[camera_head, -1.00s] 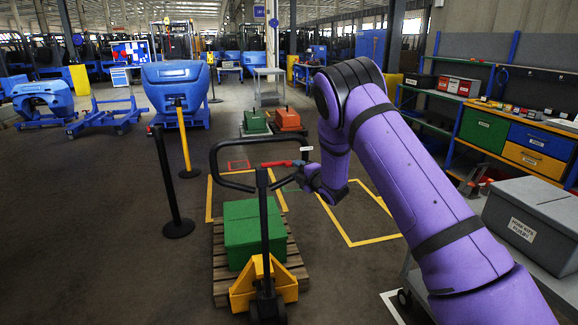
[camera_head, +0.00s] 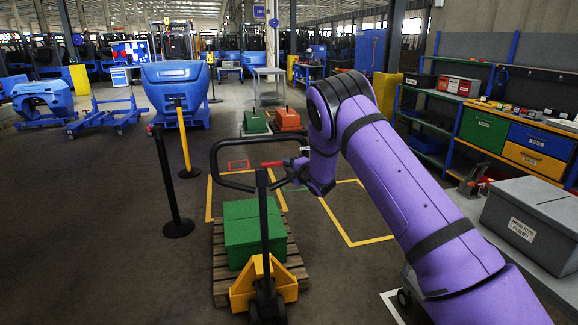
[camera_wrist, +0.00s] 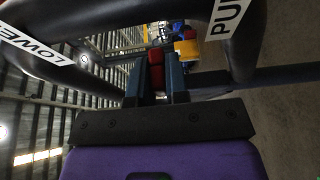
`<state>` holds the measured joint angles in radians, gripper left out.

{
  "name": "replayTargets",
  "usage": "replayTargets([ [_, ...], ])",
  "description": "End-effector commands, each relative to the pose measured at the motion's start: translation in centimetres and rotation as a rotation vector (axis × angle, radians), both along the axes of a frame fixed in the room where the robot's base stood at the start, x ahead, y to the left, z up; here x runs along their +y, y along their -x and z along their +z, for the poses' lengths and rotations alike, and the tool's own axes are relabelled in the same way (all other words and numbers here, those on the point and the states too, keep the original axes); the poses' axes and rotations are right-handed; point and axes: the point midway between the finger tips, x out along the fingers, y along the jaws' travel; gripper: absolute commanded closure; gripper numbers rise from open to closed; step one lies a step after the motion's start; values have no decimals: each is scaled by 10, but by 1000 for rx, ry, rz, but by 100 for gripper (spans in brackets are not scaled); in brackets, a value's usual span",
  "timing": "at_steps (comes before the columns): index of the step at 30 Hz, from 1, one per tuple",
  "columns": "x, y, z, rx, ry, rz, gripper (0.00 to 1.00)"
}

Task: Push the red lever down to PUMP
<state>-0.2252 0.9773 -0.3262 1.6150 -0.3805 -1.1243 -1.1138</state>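The red lever (camera_head: 272,163) sticks out to the right from the black handle loop (camera_head: 214,160) of the yellow pallet truck (camera_head: 262,283). My gripper (camera_head: 292,163) is at the lever's right end and hides part of it. In the wrist view the red lever (camera_wrist: 156,72) shows between my two spread fingers (camera_wrist: 156,80). I cannot tell whether they press on it. The loop carries a LOWER label (camera_wrist: 32,42) at left and a partly cut-off label starting PU (camera_wrist: 223,18) at right.
A green box (camera_head: 245,238) sits on a wooden pallet (camera_head: 222,262) on the truck. Black (camera_head: 173,190) and yellow (camera_head: 186,140) posts stand to the left. A grey box (camera_head: 535,222) on a bench is at right. Open floor lies left of the truck.

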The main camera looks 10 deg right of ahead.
Motion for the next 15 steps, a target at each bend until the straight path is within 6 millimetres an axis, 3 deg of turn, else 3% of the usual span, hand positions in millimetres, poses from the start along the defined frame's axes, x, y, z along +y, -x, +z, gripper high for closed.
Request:
replayTargets([
  [5,-1,0,-3,1,-25,-1,100],
  [15,2,0,-27,1,-291,-2,100],
])
